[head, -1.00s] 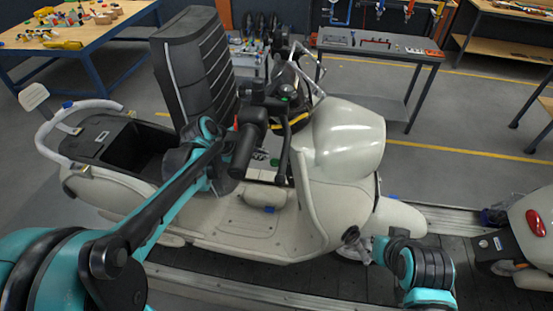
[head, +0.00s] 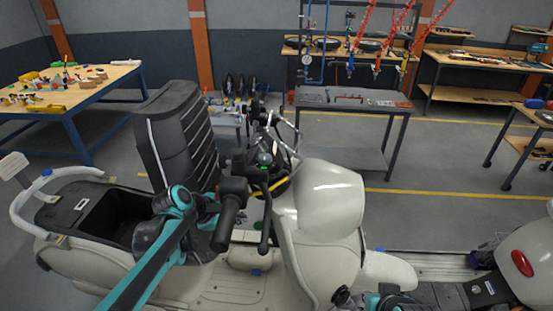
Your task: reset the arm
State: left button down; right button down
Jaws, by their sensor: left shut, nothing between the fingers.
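My left arm comes in from the lower left and reaches across the open scooter to beside its handlebar. The left gripper (head: 207,209) is shut and empty, partly hidden among dark parts behind the black handlebar grip (head: 229,213). I cannot tell whether it touches the scooter. The cream scooter (head: 330,205) stands upright, with its black ribbed seat (head: 178,138) raised and the storage bay (head: 108,213) under it open. Only a teal and black part of my right arm shows at the bottom edge. The right gripper is out of the picture.
A second cream scooter (head: 528,250) stands at the right on the slat conveyor (head: 435,262). A grey tool table (head: 330,100) is behind the first scooter. A wooden workbench (head: 100,92) with small parts is at the back left. The floor at right of centre is clear.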

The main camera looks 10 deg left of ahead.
pick_arm(q)
jog(key=shift+w, duration=0.1)
jog(key=s+f+m+y+b, duration=0.2)
jog(key=s+f+m+b, duration=0.7)
jog(key=f+b, duration=0.3)
jog(key=s+a+f+m+y+b, duration=0.1)
jog(key=s+f+m+y+b, duration=0.2)
jog(key=s+f+m+b, duration=0.7)
notch_tip(320, 180, down, 4)
jog(key=shift+s+f+m+b, duration=0.1)
jog(key=shift+s+m+b, duration=0.2)
jog(key=shift+m+b, duration=0.65)
jog(key=shift+a+n, duration=0.1)
jog(key=shift+n, duration=0.15)
